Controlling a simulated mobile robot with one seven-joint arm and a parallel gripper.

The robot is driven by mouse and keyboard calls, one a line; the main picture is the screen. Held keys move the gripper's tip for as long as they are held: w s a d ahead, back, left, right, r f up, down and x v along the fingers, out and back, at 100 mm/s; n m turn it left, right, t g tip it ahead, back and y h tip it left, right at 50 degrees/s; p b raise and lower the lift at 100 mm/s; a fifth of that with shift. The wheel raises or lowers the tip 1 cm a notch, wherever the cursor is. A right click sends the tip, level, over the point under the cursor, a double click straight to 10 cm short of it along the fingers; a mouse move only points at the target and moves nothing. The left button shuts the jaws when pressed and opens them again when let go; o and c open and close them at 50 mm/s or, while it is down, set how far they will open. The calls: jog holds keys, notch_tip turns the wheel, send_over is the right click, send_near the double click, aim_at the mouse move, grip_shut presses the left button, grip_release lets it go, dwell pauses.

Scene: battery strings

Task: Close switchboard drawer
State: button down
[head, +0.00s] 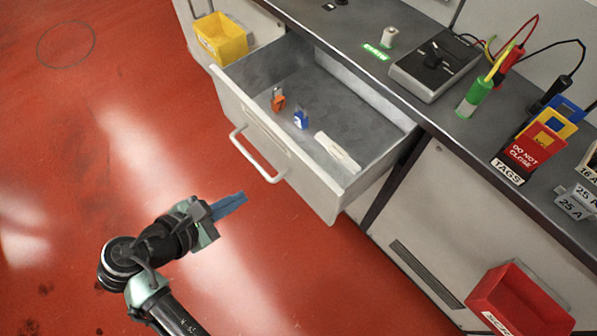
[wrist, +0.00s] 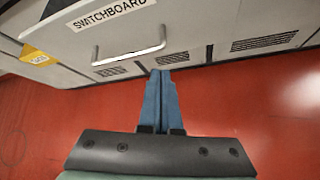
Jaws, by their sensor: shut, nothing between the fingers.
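The switchboard drawer (head: 275,150) stands pulled open from the grey cabinet in the head view. Its white bar handle (head: 255,155) is on the front face. An orange padlock (head: 278,99), a blue padlock (head: 301,119) and a white strip-like item (head: 337,152) lie inside. In the wrist view the drawer front (wrist: 60,45) carries a SWITCHBOARD label (wrist: 108,14) above the handle (wrist: 129,55). My gripper (head: 241,200) is shut and empty, apart from the drawer, in front of it and below the handle in the picture. Its blue fingers (wrist: 161,75) point toward the cabinet in the wrist view.
A yellow bin (head: 220,40) hangs on the cabinet left of the drawer. A red bin (head: 518,300) is on the cabinet at lower right. The countertop holds a meter box (head: 434,65), test leads and tags (head: 528,150). The red floor (head: 80,150) is clear.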

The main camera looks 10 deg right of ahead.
jog(key=s+d+n+g+h+p, duration=0.1)
jog(key=s+n+h+p, duration=0.15)
jog(key=s, duration=0.35)
jog(key=b, duration=0.2)
send_near(310, 193)
notch_tip(310, 193, down, 3)
jog(key=d, duration=0.1)
jog(key=shift+w+d+r+n, duration=0.1)
jog(key=shift+w+d+n, duration=0.25)
jog(key=shift+w+d, duration=1)
jog(key=shift+d, duration=0.55)
jog(key=w+d, duration=0.4)
jog(key=d, duration=0.3)
jog(key=w+d, duration=0.4)
jog(key=d, duration=0.2)
jog(key=w+d+b, duration=0.1)
jog(key=w+d, duration=0.3)
jog(key=d, duration=0.3)
jog(key=shift+d, duration=0.35)
jog(key=shift+w+d, duration=0.1)
jog(key=shift+d, duration=0.1)
jog(key=shift+w+d+r, duration=0.1)
jog(key=shift+d+r, duration=0.05)
jog(key=shift+r, duration=0.1)
